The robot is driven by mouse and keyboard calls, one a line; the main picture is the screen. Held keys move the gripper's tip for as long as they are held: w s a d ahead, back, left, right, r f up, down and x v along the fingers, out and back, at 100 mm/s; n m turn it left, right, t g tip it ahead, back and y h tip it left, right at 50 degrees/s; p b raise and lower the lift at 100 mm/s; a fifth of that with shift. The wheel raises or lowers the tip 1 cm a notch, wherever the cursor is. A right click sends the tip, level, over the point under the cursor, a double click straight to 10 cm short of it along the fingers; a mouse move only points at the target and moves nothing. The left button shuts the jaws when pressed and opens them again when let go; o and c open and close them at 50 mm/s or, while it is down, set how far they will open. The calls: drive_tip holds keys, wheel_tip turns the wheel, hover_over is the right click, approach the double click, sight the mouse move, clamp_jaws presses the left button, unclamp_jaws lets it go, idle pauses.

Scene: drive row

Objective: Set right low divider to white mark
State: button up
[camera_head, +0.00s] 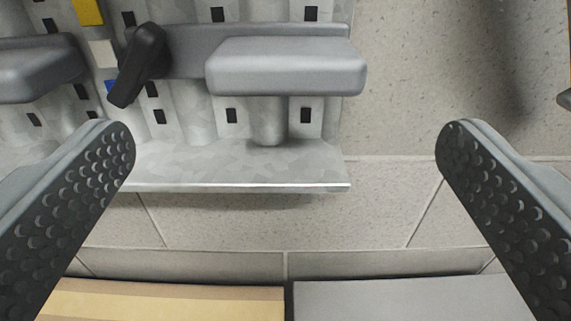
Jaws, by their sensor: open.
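A grey block-shaped handle (287,66), which looks like the right low divider, sits on a slotted metal panel (245,165). A grey bar (185,50) runs left from it to a black pointer (140,65). The pointer slants down and left, its tip beside the blue mark (110,86). The white mark (103,53) is just above the blue one, left of the pointer. The yellow mark (88,12) is higher up. My gripper (284,130) is open and empty, one finger to each side of the handle in the picture and both apart from it.
Another grey handle (38,68) is at the left edge, near my left finger. The panel ends in a straight lower lip. Tiled floor (430,90) is clear to the right. A tan surface (165,301) and a grey surface (400,299) lie along the bottom.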

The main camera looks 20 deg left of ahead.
drive_tip(key=v, duration=0.8)
drive_tip(key=shift+s, duration=0.2)
drive_tip(key=shift+r, duration=0.15)
drive_tip(key=s+a+r+m+h, duration=0.1)
drive_tip(key=s+a+r+h, duration=0.1)
drive_tip(key=s+r, duration=0.7)
drive_tip(key=s+a+r+m+h, duration=0.2)
drive_tip(key=s+a+r+h, duration=0.1)
drive_tip(key=s+r, duration=0.6)
drive_tip(key=s, duration=0.3)
drive_tip(key=shift+s+m+h, duration=0.3)
drive_tip(key=shift+r, duration=0.1)
idle(1.1)
